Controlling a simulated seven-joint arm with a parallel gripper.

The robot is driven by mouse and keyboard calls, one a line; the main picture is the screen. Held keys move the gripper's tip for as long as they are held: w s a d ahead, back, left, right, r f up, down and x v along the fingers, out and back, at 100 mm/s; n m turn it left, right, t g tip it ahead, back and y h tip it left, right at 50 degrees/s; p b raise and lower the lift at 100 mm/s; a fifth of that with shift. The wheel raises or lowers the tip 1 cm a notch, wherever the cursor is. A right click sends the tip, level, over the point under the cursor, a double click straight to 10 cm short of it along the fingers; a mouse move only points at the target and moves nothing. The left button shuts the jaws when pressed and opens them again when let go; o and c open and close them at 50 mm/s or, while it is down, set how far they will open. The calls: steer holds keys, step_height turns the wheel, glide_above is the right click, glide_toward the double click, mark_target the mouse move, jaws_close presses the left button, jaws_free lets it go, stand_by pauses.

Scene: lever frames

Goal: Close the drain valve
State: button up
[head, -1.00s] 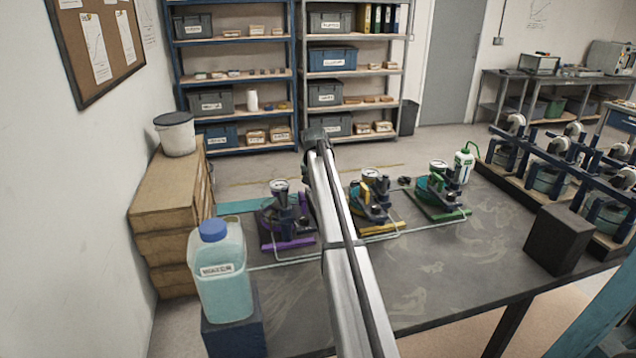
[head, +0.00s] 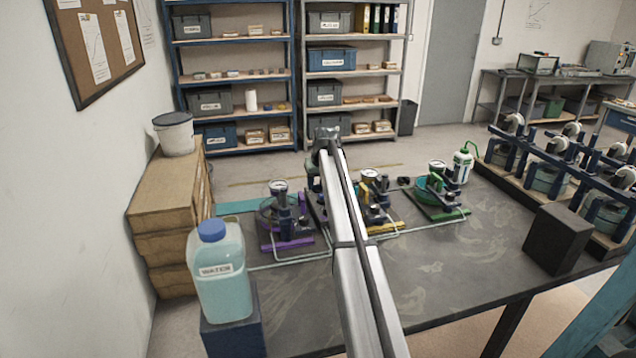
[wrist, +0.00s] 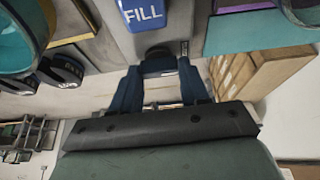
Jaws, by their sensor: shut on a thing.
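In the wrist view, the two dark blue fingers of my gripper (wrist: 161,85) are closed around a dark handle (wrist: 158,66). The handle is just below a blue plate marked FILL (wrist: 143,13). Another dark knob with a small label (wrist: 62,72) is at the left; its writing is too blurred to read, so I cannot tell which part is the drain valve. In the head view my arm hides my gripper. A purple-based valve station (head: 285,222) stands left of my arm, a yellow-based one (head: 375,200) right of it, and a green-based one (head: 436,192) farther right.
A water jug (head: 222,285) stands on a block at the table's left end. A dark block (head: 556,240) and a rack of several vessels (head: 560,165) stand on the right. The front right of the table (head: 440,265) is clear.

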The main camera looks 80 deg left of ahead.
steer(key=o, duration=1.1)
steer(key=shift+c, duration=0.2)
steer(key=v, duration=1.4)
steer(key=shift+f, duration=0.15)
